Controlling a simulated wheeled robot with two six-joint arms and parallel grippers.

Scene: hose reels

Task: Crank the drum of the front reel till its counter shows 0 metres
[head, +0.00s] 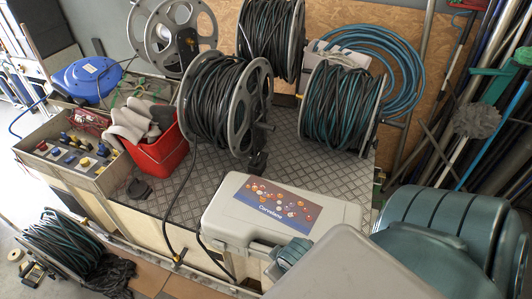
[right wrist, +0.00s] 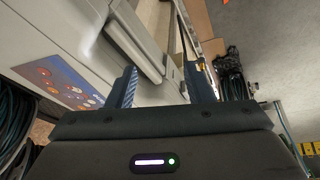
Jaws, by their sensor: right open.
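Several hose reels stand on a metal-plated platform. The nearest of them in the head view is a grey-flanged reel (head: 222,104) wound with dark hose. A dark crank-like part (head: 258,150) is on its right side. I see no readable counter on it. My right gripper (head: 291,253) is low over the front of a grey case, well apart from that reel and partly hidden by my own grey wrist cover. My left gripper is in neither view.
The grey case (head: 340,212) with a printed lid stands at the platform's front. A red bin (head: 158,152) and a control box (head: 75,150) are left. A teal-hose reel (head: 341,108) stands behind right. Another reel (head: 62,243) lies on the floor. Poles lean at right.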

